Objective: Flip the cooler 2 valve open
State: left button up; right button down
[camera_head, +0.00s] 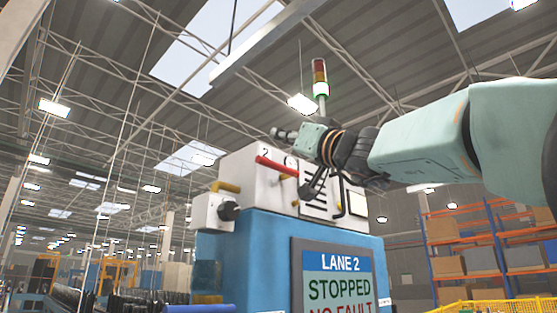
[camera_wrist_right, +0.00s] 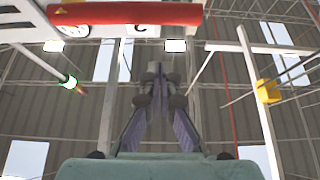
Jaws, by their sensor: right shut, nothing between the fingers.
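A red lever handle (camera_head: 277,166) sits on the front of the white upper housing (camera_head: 262,188), next to a figure 2. It lies tilted, its right end lower. The same red handle (camera_wrist_right: 125,14) crosses the top of the right wrist view, large and close. My right gripper (camera_head: 284,134) is shut and empty, just above the handle in the head view, with a visible gap. Its closed fingertips (camera_wrist_right: 158,78) show in the right wrist view, apart from the handle. My right arm hides part of the housing's right side. My left gripper is not in view.
A yellow handle (camera_head: 226,186) and a black knob (camera_head: 229,211) are on the housing's left. Below, a screen (camera_head: 338,282) reads LANE 2 STOPPED NO FAULT on the blue cabinet (camera_head: 250,265). A signal tower (camera_head: 320,80) glows green behind. Shelving (camera_head: 470,240) stands at right.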

aim_at(279, 167)
pick_arm(q)
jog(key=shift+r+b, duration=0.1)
jog(key=shift+b, duration=0.2)
pick_arm(e)
jog(key=shift+w+a+f, duration=0.15)
jog(key=shift+w+f, duration=0.05)
jog(key=shift+f, duration=0.8)
jog(key=shift+w+a+f, duration=0.15)
jog(key=shift+w+f, duration=0.05)
jog(key=shift+f, duration=0.75)
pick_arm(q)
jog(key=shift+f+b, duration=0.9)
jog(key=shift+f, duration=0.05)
pick_arm(e)
jog(key=shift+f+n+g, duration=0.2)
jog(key=shift+n+g, duration=0.1)
jog(key=shift+n, duration=0.2)
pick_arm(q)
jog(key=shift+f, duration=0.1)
